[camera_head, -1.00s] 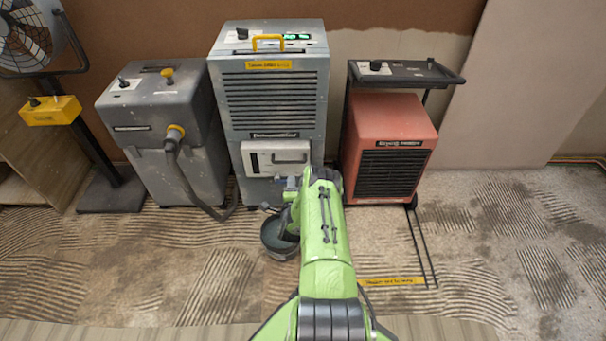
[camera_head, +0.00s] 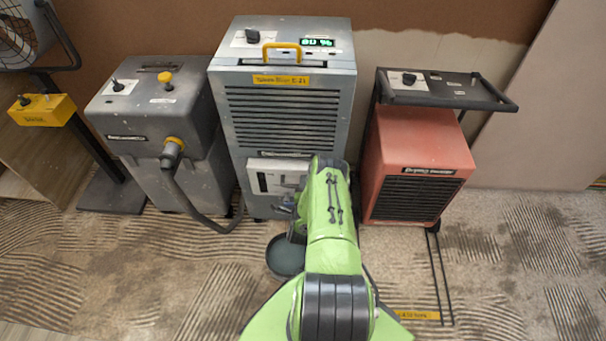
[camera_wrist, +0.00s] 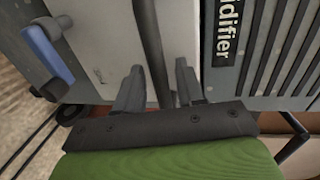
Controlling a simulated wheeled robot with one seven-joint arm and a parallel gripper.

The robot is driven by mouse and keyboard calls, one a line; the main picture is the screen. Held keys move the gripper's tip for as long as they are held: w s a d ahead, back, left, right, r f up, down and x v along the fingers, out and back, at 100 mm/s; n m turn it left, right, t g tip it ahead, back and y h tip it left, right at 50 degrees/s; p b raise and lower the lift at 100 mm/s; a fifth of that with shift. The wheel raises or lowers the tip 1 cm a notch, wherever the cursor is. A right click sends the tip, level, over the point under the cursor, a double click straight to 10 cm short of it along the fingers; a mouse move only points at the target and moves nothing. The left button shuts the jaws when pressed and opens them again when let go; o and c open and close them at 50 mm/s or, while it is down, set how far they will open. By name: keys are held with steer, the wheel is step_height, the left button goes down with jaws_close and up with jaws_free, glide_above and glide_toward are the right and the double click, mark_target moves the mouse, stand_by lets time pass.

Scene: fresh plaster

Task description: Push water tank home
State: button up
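The water tank (camera_head: 262,182) is a pale box front low in the tall grey dehumidifier (camera_head: 283,110). My arm covers its right part in the head view. In the wrist view, the pale tank face (camera_wrist: 100,35) fills the upper left, with a dark handle bar (camera_wrist: 150,45) across it. My gripper (camera_wrist: 158,78) has its two fingers apart, one on each side of the bar. Clear gaps show beside the bar; whether a finger touches it I cannot tell. The head view hides the fingertips. How far the tank stands out of its bay is unclear.
A dark bucket (camera_head: 286,256) stands on the floor below the tank. A blue lever (camera_wrist: 47,52) is left of the tank in the wrist view. A grey machine with a hose (camera_head: 160,130) stands left, a red heater (camera_head: 415,165) right. The carpet at right is open.

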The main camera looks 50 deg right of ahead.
jaws_close()
stand_by(0.3)
steer(key=shift+d, duration=0.1)
steer(key=w+d, duration=0.2)
steer(key=d, duration=0.1)
steer(key=shift+w+r, duration=0.15)
steer(key=shift+w, duration=0.05)
jaws_free()
steer(key=shift+w, duration=0.1)
